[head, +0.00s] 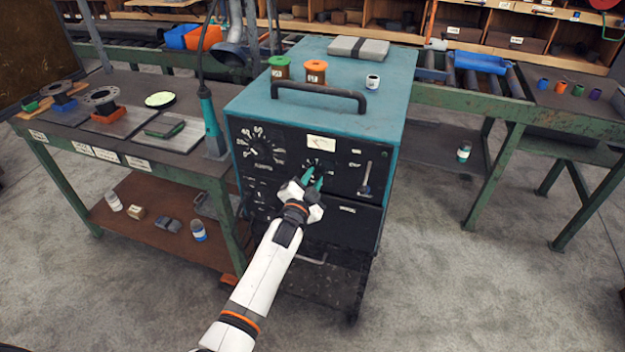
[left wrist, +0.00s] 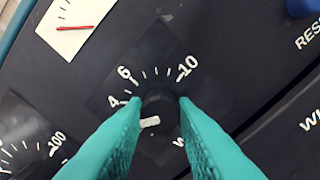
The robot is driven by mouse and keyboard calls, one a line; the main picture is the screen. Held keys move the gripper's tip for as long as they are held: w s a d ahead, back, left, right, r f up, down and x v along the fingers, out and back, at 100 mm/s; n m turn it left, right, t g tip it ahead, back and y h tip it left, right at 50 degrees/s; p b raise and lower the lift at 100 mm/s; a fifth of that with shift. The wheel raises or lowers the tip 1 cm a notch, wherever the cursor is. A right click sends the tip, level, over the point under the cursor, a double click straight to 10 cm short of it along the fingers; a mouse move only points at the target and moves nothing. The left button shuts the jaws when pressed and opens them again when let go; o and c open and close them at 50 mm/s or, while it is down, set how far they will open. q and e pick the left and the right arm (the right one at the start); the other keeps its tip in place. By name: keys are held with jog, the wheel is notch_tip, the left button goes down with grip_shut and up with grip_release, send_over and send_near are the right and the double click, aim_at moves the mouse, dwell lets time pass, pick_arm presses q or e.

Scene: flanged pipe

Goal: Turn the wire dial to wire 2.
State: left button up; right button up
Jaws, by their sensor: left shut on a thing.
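The welding-machine-like teal cabinet (head: 385,120) has a black front panel with a small dial (head: 318,167). In the left wrist view the dial's dark knob (left wrist: 160,105) sits inside a scale with 4, 6 and 10 readable. A pale pointer mark (left wrist: 150,122) on the knob points toward the lower left, below the 4. My left gripper (head: 312,183) has its teal fingers on either side of the knob, shut on it; the fingers (left wrist: 160,115) hide the lower scale and most of a label starting with W. My right gripper is not in view.
A larger dial (head: 262,151) is left of the held one, with a white meter (head: 321,143) above and a slider (head: 366,180) to the right. A handle (head: 318,92) and spools (head: 315,72) are on top. A workbench (head: 195,160) stands close on the left.

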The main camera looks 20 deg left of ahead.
pick_arm(q)
jog(key=shift+n, duration=2)
jog(key=o, duration=1)
jog(key=shift+s, duration=0.1)
jog(key=s+b, duration=0.1)
jog(key=s, duration=1.1)
jog(key=shift+a+b, duration=0.2)
jog(key=shift+b, duration=0.2)
